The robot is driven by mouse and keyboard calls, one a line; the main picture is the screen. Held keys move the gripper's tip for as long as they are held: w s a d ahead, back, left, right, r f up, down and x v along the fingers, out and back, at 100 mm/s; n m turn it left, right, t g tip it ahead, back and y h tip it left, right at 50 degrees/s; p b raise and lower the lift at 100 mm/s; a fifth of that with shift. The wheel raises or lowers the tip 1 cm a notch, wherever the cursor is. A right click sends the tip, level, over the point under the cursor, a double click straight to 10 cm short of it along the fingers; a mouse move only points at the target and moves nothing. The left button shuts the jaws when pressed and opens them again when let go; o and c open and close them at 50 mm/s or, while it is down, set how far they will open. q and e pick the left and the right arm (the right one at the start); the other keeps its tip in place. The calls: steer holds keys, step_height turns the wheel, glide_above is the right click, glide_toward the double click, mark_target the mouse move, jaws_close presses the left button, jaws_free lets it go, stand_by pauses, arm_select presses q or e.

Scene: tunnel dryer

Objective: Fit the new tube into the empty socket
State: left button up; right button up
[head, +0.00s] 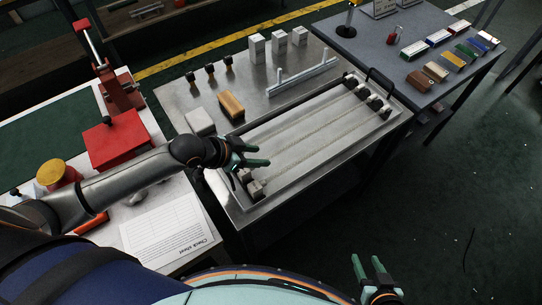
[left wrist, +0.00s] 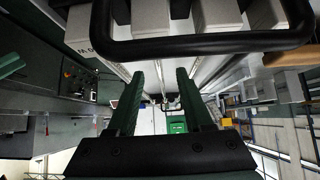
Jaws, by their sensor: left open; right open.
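A shallow metal tray unit (head: 228,196) lies on the steel table, with long pale strips running along it. Dark-and-grey end sockets (head: 375,101) stand in a row at its far right end, and a few more (head: 256,188) are at its near left end. I cannot tell which socket is empty. A pale bar (head: 302,77), possibly the new tube, lies on a low rack behind the tray. My left gripper (head: 260,154) is open and empty above the tray's left part; its open fingers show in the left wrist view (left wrist: 160,95). My right gripper (head: 368,268) is open and empty, low in front, away from the table.
A black handle (head: 380,78) rises at the tray's far right corner. White blocks (head: 278,40), a yellow-brown block (head: 231,105) and dark knobs stand behind the tray. A red press (head: 115,140) and check sheet (head: 165,235) are left. A grey side table (head: 375,50) holds coloured boxes.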

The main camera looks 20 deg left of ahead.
mark_target(269, 156)
arm_select(q)
steer(key=shift+x, duration=2.9)
steer(key=shift+d+r, duration=0.1)
jaws_close()
